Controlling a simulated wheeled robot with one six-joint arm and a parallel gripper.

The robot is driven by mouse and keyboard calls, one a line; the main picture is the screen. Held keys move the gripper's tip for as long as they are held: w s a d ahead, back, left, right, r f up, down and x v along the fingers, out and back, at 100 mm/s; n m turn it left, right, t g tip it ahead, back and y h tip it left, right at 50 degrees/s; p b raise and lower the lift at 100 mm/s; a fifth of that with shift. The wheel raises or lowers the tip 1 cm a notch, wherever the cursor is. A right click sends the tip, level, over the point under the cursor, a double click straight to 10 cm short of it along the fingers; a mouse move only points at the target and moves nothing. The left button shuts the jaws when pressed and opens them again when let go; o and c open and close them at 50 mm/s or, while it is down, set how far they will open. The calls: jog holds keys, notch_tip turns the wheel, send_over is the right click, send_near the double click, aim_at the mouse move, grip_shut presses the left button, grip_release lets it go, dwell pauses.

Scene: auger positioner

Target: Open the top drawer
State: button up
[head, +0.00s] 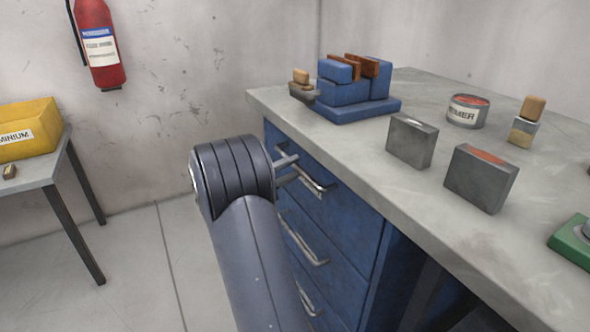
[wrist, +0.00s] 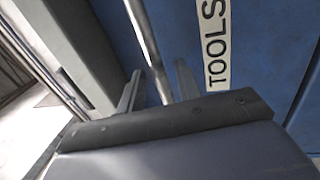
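The blue top drawer (head: 350,217) of the workbench cabinet looks shut, with a metal bar handle (head: 318,187) on its front. In the wrist view the handle (wrist: 150,45) runs as a grey bar between my two fingers, with a white TOOLS label (wrist: 214,45) beside it on the blue drawer face (wrist: 265,50). My gripper (head: 290,168) is at the handle, partly hidden behind my arm in the head view. In the wrist view my gripper (wrist: 158,70) is open, with one finger on each side of the bar and gaps visible.
Lower drawers have their own handles (head: 305,245). The grey worktop (head: 400,195) overhangs the drawers and carries a blue block holder (head: 355,105), grey blocks (head: 480,180) and a tin (head: 467,110). A side table (head: 55,165) stands left. The floor (head: 125,255) between is clear.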

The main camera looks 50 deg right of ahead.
jog(key=shift+x, duration=0.8)
jog(key=shift+c, duration=0.3)
grip_shut()
